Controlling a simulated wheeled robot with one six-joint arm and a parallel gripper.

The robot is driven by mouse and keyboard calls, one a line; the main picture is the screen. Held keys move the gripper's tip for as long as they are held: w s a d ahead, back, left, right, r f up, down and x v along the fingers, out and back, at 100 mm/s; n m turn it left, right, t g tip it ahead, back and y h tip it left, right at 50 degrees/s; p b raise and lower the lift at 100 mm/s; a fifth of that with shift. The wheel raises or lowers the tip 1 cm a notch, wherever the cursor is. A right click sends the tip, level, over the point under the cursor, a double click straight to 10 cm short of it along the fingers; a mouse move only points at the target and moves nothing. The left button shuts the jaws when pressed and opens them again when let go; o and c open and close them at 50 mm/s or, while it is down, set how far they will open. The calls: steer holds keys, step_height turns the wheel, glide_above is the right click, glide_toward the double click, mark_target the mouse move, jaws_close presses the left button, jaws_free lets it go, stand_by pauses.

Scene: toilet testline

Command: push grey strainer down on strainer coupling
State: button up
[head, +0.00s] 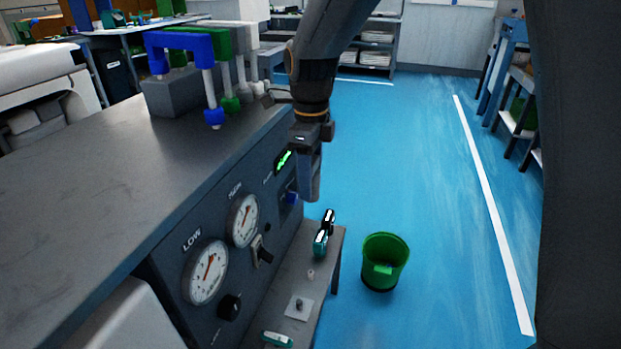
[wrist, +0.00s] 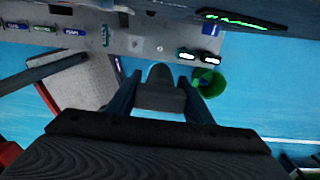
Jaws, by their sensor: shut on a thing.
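My gripper (head: 309,192) hangs beside the front panel of the test bench, pointing down, above the low shelf. In the wrist view my gripper (wrist: 158,100) is shut on a grey, round-topped piece (wrist: 160,88), which looks like the grey strainer. The piece sits between the two dark fingers, and its far end points toward the shelf. In the head view it cannot be told apart from the fingers. A small white plate with a grey knob (head: 299,306) lies on the shelf; I cannot tell if it is the strainer coupling. No other coupling is clearly visible.
The bench panel carries two gauges (head: 207,272). Blue, green and white pipes (head: 213,118) stand on the bench top. Green-and-black parts (head: 321,241) stand on the shelf (head: 283,326). A green bin (head: 385,262) stands on the open blue floor to the right.

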steer(key=shift+r+p, duration=1.5)
steer(key=shift+f, duration=0.1)
steer(key=s+d+f+n+p, duration=0.4)
steer(key=d+n, duration=0.4)
steer(key=n, duration=0.3)
steer(key=s+d+f+n+p, duration=0.4)
steer(key=d+f+n+p, duration=0.3)
steer(key=n, duration=0.4)
steer(key=shift+s+d+p, duration=0.35)
steer(key=shift+d+p, duration=0.4)
steer(key=shift+d, duration=0.35)
steer(key=shift+f, duration=0.15)
